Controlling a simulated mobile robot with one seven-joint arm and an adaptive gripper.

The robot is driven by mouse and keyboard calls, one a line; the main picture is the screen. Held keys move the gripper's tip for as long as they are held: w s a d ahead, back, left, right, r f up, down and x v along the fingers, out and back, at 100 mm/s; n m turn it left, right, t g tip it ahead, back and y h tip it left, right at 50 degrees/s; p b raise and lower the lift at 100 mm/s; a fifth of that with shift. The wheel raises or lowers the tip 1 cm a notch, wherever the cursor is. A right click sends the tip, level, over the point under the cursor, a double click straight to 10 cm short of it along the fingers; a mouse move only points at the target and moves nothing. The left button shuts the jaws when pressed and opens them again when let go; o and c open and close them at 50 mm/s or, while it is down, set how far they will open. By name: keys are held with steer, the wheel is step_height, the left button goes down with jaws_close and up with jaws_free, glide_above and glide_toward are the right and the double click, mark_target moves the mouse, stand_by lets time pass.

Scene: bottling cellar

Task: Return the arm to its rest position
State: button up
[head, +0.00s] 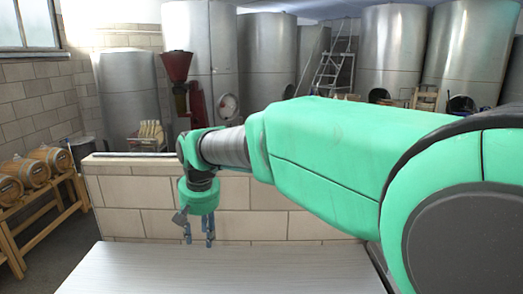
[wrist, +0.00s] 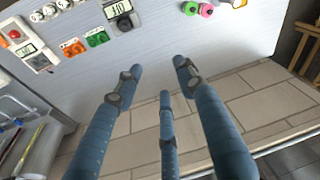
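My green arm (head: 340,160) reaches from the right side of the head view toward the left, with its wrist bent down. My gripper (head: 198,242) hangs at its end, pointing down, in front of a low block wall and above the far part of a pale tabletop. In the wrist view, the blue fingers of my gripper (wrist: 158,78) are spread apart with nothing between them. The gap between the fingertips and the surfaces below cannot be judged.
The pale tabletop (head: 230,270) looks bare in the head view. The block wall (head: 130,205) stands behind it. The wrist view shows a pale panel (wrist: 160,35) with meters and coloured parts. Barrels (head: 30,172) lie on a rack at left; steel tanks (head: 270,60) stand behind.

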steer(key=s+d+r+m+t, duration=0.15)
steer(key=s+d, duration=0.25)
steer(key=d, duration=0.4)
steer(key=s+d+r, duration=0.2)
steer(key=s+d, duration=0.2)
steer(key=d, duration=0.4)
steer(key=s+d+r+m, duration=0.1)
steer(key=s+d+r, duration=0.15)
steer(key=d, duration=0.45)
steer(key=s+d+f+m+t, duration=0.1)
steer(key=s+d+f, duration=0.2)
steer(key=s+d, duration=0.4)
steer(key=s+d+f+m+t+h+b, duration=0.1)
steer(key=s+d+f, duration=0.3)
steer(key=s+d, duration=0.4)
steer(key=s, duration=0.4)
steer(key=shift+f, duration=0.2)
